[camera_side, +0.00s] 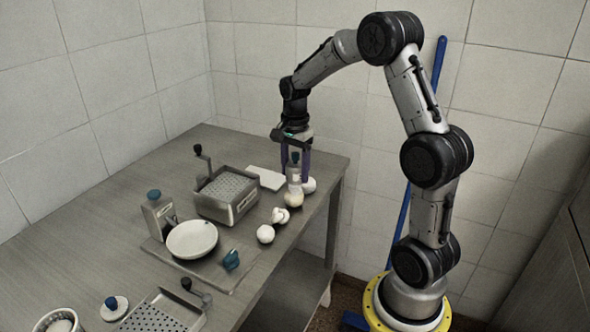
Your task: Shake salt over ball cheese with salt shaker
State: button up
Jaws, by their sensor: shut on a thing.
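My gripper (296,170) points down near the right edge of the table, its fingers shut on a small pale salt shaker with a dark top (295,181). The shaker looks roughly upright. A cream-coloured ball cheese (293,199) sits directly below it in this view. I cannot tell whether the shaker touches the ball or is just above it. Another white ball (309,185) sits just behind and to the right. The fingers hide part of the shaker.
A perforated basket with a crank (226,193) stands left of my gripper, with a white board (266,178) behind it. White balls lie in front (265,234). A white bowl (192,239) and a blue-knobbed piece (231,259) are nearer. The table's left back is clear.

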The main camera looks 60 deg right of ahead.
jog(key=shift+w+d, duration=0.15)
jog(key=shift+w, duration=0.9)
jog(key=shift+r, duration=0.1)
jog(key=shift+r, duration=2.5)
